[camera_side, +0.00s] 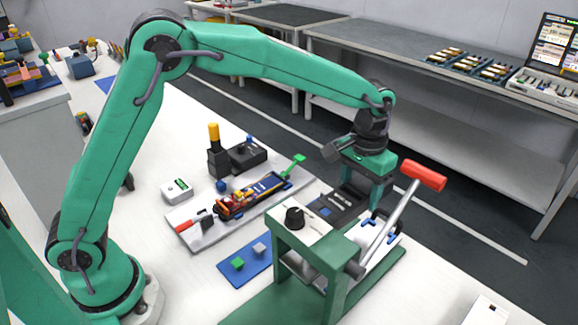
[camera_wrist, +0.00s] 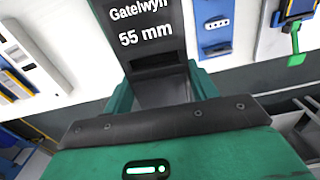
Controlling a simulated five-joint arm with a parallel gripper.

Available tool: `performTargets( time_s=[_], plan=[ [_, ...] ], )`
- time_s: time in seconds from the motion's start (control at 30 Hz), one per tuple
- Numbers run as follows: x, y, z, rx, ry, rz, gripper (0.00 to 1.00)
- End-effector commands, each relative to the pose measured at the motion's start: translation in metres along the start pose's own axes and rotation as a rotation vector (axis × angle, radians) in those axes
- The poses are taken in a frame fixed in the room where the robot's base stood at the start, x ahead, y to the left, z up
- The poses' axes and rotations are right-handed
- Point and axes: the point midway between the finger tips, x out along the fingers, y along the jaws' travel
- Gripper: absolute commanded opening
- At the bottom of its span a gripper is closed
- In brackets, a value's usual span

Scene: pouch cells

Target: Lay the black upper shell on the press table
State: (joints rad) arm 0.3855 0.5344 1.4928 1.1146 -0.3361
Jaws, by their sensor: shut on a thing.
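The black upper shell, lettered "Gatelwyn 55 mm" (camera_wrist: 143,22), is between the green fingers of my gripper (camera_wrist: 160,82) in the wrist view. My gripper is shut on it. In the side view my gripper (camera_side: 366,193) holds the dark shell (camera_side: 343,203) behind the press. The press (camera_side: 335,262) has a green frame, a black knob and a raised lever with a red handle (camera_side: 422,175). A pale surface with blue clips (camera_side: 378,240), apparently the press table, shows partly behind the lever. The frame hides the rest, and I cannot tell whether the shell touches it.
A blue mat (camera_side: 228,270) with small blocks lies in front. A black fixture with a yellow-topped post (camera_side: 214,135) stands behind. Free white tabletop lies near my base.

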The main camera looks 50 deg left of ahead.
Motion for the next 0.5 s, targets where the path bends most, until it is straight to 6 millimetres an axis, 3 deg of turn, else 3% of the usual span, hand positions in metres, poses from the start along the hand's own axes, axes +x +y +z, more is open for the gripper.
performTargets(
  time_s=[0.2,0.5],
  plan=[
    [0.03,0.03,0.011,-0.037,-0.002,-0.001,0.35],
    [0.037,0.037,0.014,-0.051,0.0,0.0,0.35]
  ],
)
